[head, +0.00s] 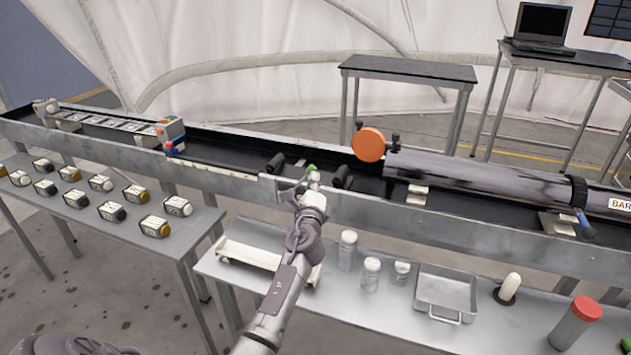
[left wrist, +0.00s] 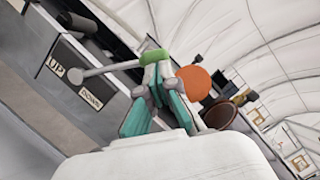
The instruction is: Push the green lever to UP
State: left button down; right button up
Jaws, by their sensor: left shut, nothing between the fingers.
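The green lever's knob (head: 310,168) shows at the near edge of the long metal trough, just beyond my left gripper (head: 313,182). In the left wrist view the lever is a pale rod with a green knob (left wrist: 152,57), and the knob is at the tips of my left gripper (left wrist: 158,76). The gripper is shut with nothing between its fingers; I cannot tell whether it touches the knob. An UP label (left wrist: 57,67) and a DOWN label (left wrist: 91,97) are beside the lever's base. Which setting the lever is in is unclear. My right gripper is not in view.
The trough (head: 430,222) holds a grey barrel (head: 480,172) with an orange disc (head: 369,145) at its left end. Below stand a table (head: 385,309) with jars and a metal tray (head: 445,290), and a left table (head: 190,238) with several small blocks.

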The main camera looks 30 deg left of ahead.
pick_arm(q)
jog(key=shift+a+r, duration=0.2)
jog(key=shift+r, duration=0.05)
jog(key=shift+s+a+r+n+g+p, duration=0.1)
jog(key=shift+a+r+n+g+p, duration=0.3)
jog(key=shift+n+p, duration=0.55)
jog(key=s+a+r+n+g+h+p, duration=0.1)
jog(key=s+a+n+g+p, duration=0.1)
jog(key=a+n+p, duration=0.7)
jog(key=shift+s+a+n+h+p, duration=0.35)
jog(key=shift+a+p, duration=0.4)
jog(key=shift+p, duration=0.8)
